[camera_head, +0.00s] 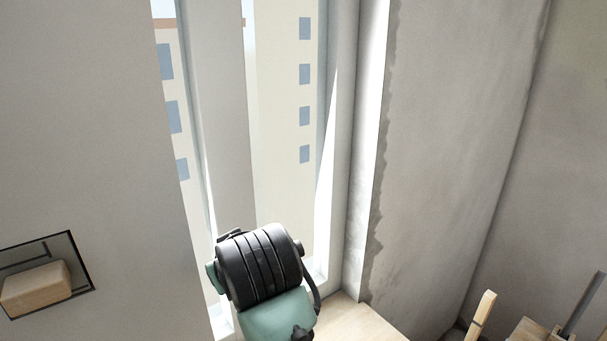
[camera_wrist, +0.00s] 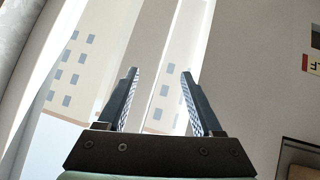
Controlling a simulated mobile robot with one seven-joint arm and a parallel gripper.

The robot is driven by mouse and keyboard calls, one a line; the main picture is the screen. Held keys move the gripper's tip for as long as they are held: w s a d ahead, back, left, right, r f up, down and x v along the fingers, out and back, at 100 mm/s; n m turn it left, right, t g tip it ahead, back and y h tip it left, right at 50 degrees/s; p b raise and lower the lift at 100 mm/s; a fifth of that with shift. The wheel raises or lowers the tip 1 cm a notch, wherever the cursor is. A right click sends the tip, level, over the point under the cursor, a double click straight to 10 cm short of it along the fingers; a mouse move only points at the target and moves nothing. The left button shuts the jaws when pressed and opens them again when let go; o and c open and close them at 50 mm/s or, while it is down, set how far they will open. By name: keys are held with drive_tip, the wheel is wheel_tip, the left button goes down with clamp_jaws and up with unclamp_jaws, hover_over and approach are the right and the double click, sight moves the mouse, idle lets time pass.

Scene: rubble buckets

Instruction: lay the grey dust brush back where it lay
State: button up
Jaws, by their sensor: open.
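My gripper (camera_wrist: 159,72) is open in the wrist view, with two dark fingers apart and nothing between them. It points toward a tall window and touches nothing that I can see. In the head view my arm's black and teal joint stands in front of the window, and the fingers do not show there. I cannot make out a grey dust brush in either view.
A tan block (camera_head: 35,288) sits in a dark-framed wall recess (camera_head: 86,276) at the left. The window frame (camera_head: 342,150) meets a pale wooden surface (camera_head: 365,322) below. Wooden pieces (camera_head: 481,314) and a dark grey bar (camera_head: 584,304) stand at the lower right, partly cut off.

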drive_tip(key=s+d+r+m+t+y, duration=0.15)
drive_tip(key=r+t, duration=0.35)
drive_tip(key=r, duration=0.7)
drive_tip(key=s+d+r+m+t, duration=0.1)
drive_tip(key=s+r+m+t, duration=0.15)
drive_tip(key=r+t, duration=0.65)
drive_tip(key=s+d+r+m+t+h, duration=0.2)
drive_tip(key=s+d+r+h, duration=0.15)
drive_tip(key=s+r, duration=0.35)
drive_tip(key=s+d+r+m+t+h, duration=0.2)
drive_tip(key=s+d+r, duration=0.2)
drive_tip(key=s+r, duration=0.3)
wheel_tip(320, 180, down, 7)
drive_tip(key=b, duration=0.7)
drive_tip(key=shift+w, duration=0.25)
drive_tip(key=shift+d, duration=0.1)
